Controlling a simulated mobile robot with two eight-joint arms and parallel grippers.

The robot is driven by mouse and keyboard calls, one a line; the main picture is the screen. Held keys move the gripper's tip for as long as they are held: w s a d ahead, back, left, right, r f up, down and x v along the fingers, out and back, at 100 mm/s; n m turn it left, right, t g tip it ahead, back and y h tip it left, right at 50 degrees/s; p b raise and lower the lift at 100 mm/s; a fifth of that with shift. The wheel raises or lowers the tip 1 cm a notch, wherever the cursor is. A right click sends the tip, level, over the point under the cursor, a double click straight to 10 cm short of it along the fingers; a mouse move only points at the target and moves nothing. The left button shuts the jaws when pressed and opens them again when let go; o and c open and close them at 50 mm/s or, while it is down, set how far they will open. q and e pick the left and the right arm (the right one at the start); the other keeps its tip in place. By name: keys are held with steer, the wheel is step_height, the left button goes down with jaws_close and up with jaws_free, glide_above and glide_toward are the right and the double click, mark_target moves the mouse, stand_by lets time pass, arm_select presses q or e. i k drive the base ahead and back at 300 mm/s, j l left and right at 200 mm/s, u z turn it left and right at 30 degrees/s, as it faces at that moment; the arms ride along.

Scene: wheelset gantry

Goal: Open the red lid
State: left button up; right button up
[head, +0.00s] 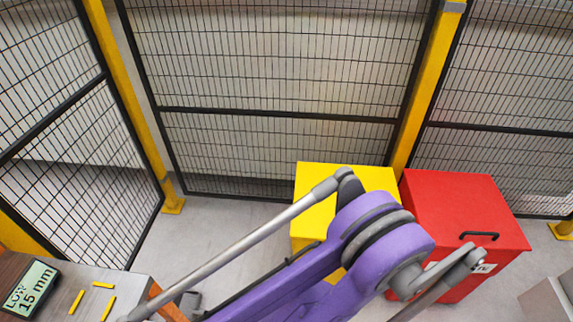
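The red lid (455,200) is the flat top of a red bin (492,285) at the right, standing against the mesh fence. It looks closed and level. A black bar handle (479,235) sits near its front edge. My purple arm crosses the lower middle and hides the lower left part of the red bin. Neither of my grippers shows in the head view.
A yellow bin (320,180) stands left of the red one, partly hidden by my arm. Mesh fencing (290,80) with yellow posts encloses the back. At lower left, a table (125,285) holds a "LOW 15 mm" display (30,287) and yellow strips (103,285). Floor (215,215) is clear left of the bins.

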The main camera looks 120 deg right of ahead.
mark_target(456, 210)
steer(key=z, duration=5.05)
steer(key=i+l+z, duration=0.2)
steer(key=i+l+u, duration=0.15)
steer(key=i+l, duration=0.15)
steer(key=i+l+u, duration=0.15)
steer(key=i+l, duration=0.15)
steer(key=l, duration=0.15)
steer(key=i+l+u, duration=0.15)
steer(key=i+l, duration=0.15)
steer(key=i+l+u, duration=0.15)
steer(key=l, duration=0.4)
steer(key=i, duration=0.1)
